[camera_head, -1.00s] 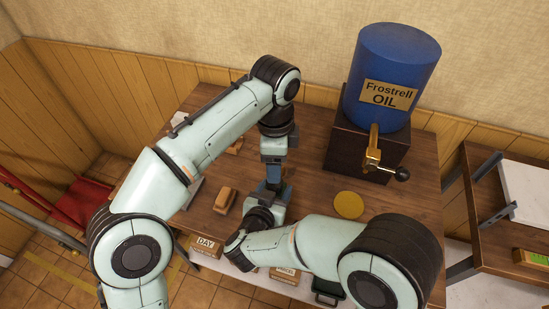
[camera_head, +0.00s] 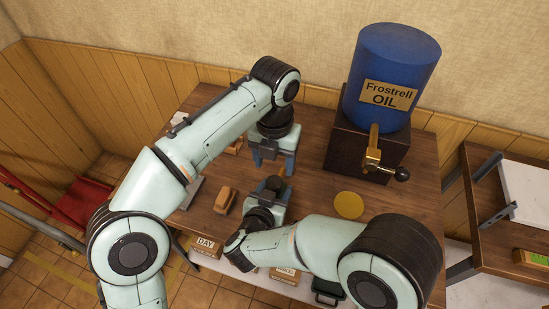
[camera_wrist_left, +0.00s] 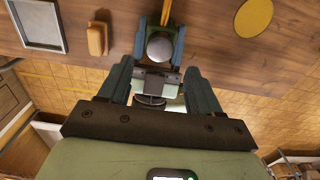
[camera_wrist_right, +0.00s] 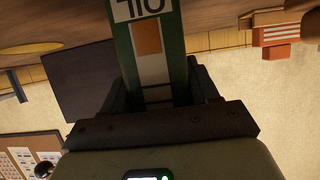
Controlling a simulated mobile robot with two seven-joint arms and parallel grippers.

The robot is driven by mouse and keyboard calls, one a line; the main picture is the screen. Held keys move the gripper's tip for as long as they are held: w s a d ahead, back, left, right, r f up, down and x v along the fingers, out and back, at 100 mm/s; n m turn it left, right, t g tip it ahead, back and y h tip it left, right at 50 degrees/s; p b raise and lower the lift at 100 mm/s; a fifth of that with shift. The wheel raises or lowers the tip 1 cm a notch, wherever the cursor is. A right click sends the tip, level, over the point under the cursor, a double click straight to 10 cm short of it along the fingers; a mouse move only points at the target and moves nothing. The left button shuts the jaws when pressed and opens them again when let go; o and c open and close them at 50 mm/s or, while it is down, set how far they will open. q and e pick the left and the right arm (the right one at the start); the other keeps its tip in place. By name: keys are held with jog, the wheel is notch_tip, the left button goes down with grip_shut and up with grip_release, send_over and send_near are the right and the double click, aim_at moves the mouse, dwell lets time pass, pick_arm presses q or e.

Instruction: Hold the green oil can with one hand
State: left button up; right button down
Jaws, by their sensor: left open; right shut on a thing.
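The green oil can (camera_wrist_right: 150,55) stands between the jaws of my right gripper (camera_wrist_right: 155,85), which are shut on it. In the right wrist view its green side shows a white label with "OIL" and an orange patch. In the head view its dark rounded top (camera_head: 275,183) shows just above my right gripper (camera_head: 268,203); the rest is hidden. In the left wrist view the grey domed top (camera_wrist_left: 160,46) shows beyond my left fingers. My left gripper (camera_head: 272,162) is open and empty, pointing down above and behind the can, apart from it.
A blue Frostrell oil drum (camera_head: 392,75) with a brass tap (camera_head: 373,150) stands on a dark box at the back right. A yellow disc (camera_head: 349,205) lies on the table. A tan block (camera_head: 226,201) lies left of the can. A shelf (camera_head: 505,220) stands at the right.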

aim_at(274, 181)
pick_arm(q)
notch_tip(274, 181, down, 8)
jog(key=shift+r, duration=0.1)
dwell(0.4)
jog(key=c, duration=1.1)
jog(key=n, duration=0.6)
jog(key=shift+n, duration=0.3)
jog(key=o, duration=1.1)
